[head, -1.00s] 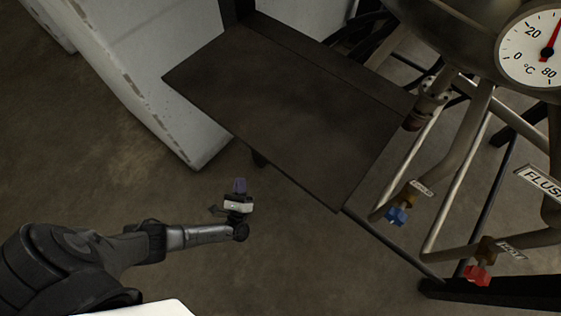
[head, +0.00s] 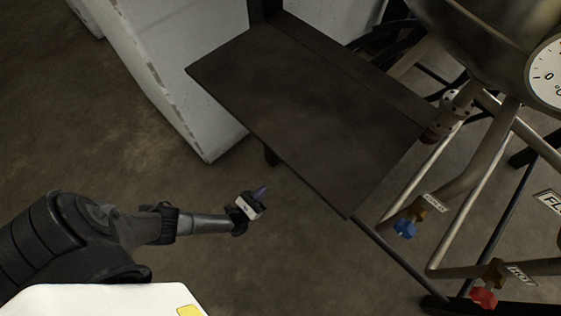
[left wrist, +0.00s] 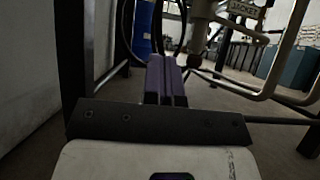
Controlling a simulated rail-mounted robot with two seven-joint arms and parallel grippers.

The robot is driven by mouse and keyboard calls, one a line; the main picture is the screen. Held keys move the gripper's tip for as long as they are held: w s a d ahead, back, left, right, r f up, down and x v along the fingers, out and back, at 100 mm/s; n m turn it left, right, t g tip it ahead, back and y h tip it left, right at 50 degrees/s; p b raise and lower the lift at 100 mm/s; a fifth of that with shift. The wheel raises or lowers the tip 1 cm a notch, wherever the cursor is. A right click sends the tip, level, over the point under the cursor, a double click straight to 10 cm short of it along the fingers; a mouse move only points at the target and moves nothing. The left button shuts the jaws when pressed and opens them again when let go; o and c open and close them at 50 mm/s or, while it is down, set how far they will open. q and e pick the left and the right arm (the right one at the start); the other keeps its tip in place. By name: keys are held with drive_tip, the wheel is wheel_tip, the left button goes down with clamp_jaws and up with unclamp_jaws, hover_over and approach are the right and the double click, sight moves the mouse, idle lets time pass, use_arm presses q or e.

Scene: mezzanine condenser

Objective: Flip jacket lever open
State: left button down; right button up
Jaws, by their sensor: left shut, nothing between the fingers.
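My left gripper (head: 261,192) is low over the floor, left of the dark platform and well apart from the pipework. Its purple fingers (left wrist: 166,82) are together and empty in the left wrist view, pointing ahead. A tag reading JACKET (left wrist: 243,8) hangs on the pipework at the top of that view, beyond the fingers and to the right. The jacket lever itself is too small and dark there to make out. In the head view no JACKET tag is readable. My right gripper is out of view.
A dark flat platform (head: 310,100) lies between my left gripper and the vessel (head: 480,40). Pipes below carry a blue handle (head: 404,230) and a red handle (head: 484,298). A white block (head: 165,80) stands at left. The floor around my gripper is clear.

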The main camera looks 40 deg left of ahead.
use_arm(q)
drive_tip(key=s+r+x, duration=0.1)
drive_tip(key=r+x, duration=0.1)
drive_tip(key=x, duration=1.1)
drive_tip(key=shift+s+b, duration=0.3)
drive_tip(key=shift+s, duration=0.05)
drive_tip(key=shift+r, duration=0.1)
